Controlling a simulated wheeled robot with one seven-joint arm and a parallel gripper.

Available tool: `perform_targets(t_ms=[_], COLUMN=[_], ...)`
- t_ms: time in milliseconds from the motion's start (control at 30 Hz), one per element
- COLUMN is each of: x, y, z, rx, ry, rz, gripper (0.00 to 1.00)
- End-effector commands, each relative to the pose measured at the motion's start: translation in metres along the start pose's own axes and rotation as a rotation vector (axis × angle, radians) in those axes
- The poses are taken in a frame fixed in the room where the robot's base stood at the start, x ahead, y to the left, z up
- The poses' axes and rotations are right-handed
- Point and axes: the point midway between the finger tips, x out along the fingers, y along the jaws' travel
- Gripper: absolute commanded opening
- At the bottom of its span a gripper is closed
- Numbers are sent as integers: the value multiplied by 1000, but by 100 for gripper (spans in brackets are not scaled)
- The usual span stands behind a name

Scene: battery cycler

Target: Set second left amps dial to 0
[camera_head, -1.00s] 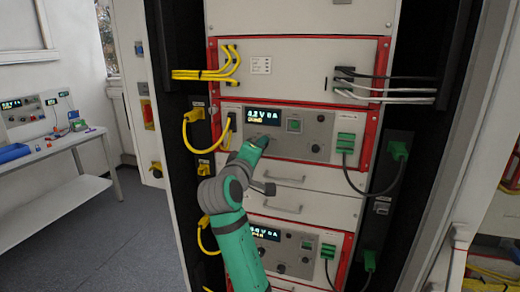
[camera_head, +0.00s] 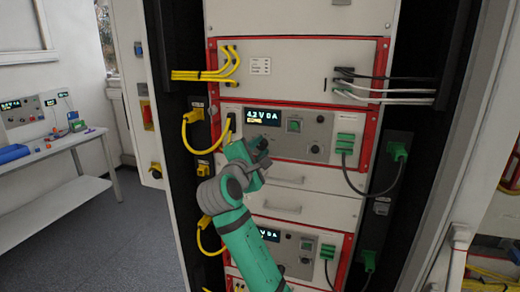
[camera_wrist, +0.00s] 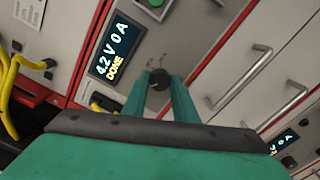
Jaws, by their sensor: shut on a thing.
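A dark round dial (camera_wrist: 158,82) on the grey front panel sits between the two green fingers of my gripper (camera_wrist: 160,76) in the wrist view. My gripper is shut on the dial. In the head view my gripper (camera_head: 262,145) is at the upper cycler unit, just below its display, and hides the dial. The display (camera_head: 262,117) reads 4.2 V 0 A. In the wrist view the display (camera_wrist: 117,46) also shows DONE below that reading. The dial's pointer is too small to read.
Yellow cables (camera_head: 188,130) hang on the left and a green connector (camera_head: 345,143) is on the right. A drawer handle (camera_head: 287,180) juts out below. A similar unit (camera_head: 300,250) stands lower.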

Motion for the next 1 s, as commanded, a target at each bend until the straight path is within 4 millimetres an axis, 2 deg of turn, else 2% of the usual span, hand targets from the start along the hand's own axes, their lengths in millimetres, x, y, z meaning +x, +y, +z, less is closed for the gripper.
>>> perform_targets(t_ms=[300, 767, 800, 833, 867, 1000], x=[0, 0, 0, 0, 0, 0], y=[-1, -1, -1, -1, -1, -1], z=[-2, -2, -2, -2, -2, -1], rx=[-92, -102, -102, -102, -102, -101], ry=[3, 3, 3, 3, 3, 2], rz=[-3, -4, -4, -4, -3, -2], gripper=[3, 3, 33, 40, 44, 44])
